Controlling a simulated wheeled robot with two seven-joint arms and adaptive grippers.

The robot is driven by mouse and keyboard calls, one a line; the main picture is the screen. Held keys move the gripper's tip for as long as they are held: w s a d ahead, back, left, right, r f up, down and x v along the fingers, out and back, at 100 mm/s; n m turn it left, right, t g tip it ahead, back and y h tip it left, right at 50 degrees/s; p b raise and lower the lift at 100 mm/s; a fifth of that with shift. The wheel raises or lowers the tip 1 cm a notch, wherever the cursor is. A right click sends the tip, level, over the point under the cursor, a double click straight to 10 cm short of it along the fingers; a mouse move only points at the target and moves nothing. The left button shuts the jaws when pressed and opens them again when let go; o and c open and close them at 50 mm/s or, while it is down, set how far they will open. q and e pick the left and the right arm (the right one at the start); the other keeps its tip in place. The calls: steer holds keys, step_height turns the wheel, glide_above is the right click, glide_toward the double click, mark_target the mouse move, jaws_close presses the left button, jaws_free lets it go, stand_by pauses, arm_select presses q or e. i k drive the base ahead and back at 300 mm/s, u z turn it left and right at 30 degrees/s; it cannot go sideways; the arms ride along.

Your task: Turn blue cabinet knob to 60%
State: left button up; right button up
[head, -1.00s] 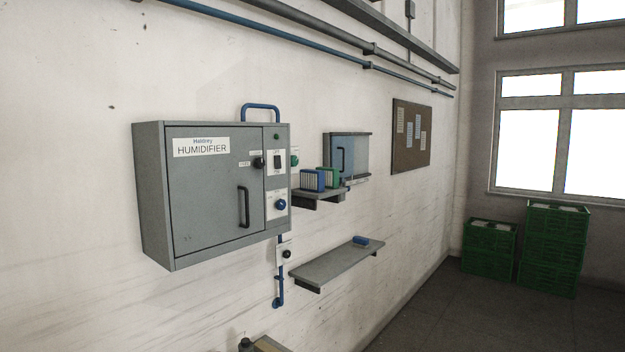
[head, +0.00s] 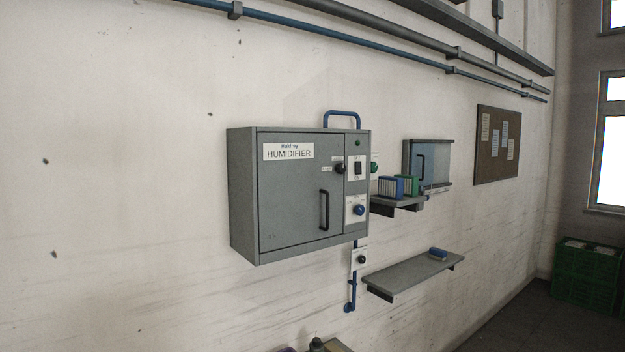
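The grey humidifier cabinet (head: 290,222) hangs on the white wall, a little left of the middle of the head view. Its blue knob (head: 359,210) sits on a white label plate low on the narrow right-hand panel. The knob's pointer and the scale marks are too small to read. A black switch (head: 357,168) and a small green lamp (head: 357,142) are above it on the same panel. A black knob (head: 338,169) is on the cabinet door beside the panel. Neither of my grippers is in view.
A wall shelf (head: 398,203) with blue and green boxes is right of the cabinet. A lower shelf (head: 415,274) bears a small blue object (head: 438,253). Another black knob (head: 362,259) is under the cabinet. Green crates (head: 590,272) stand far right on open floor.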

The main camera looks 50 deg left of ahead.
mark_target(359, 209)
steer(key=u, duration=0.2)
steer(key=i, duration=1.95)
steer(key=u, duration=0.85)
steer(key=i, duration=1.1)
steer(key=u, duration=1.7)
steer(key=i, duration=0.8)
steer(key=u, duration=0.8)
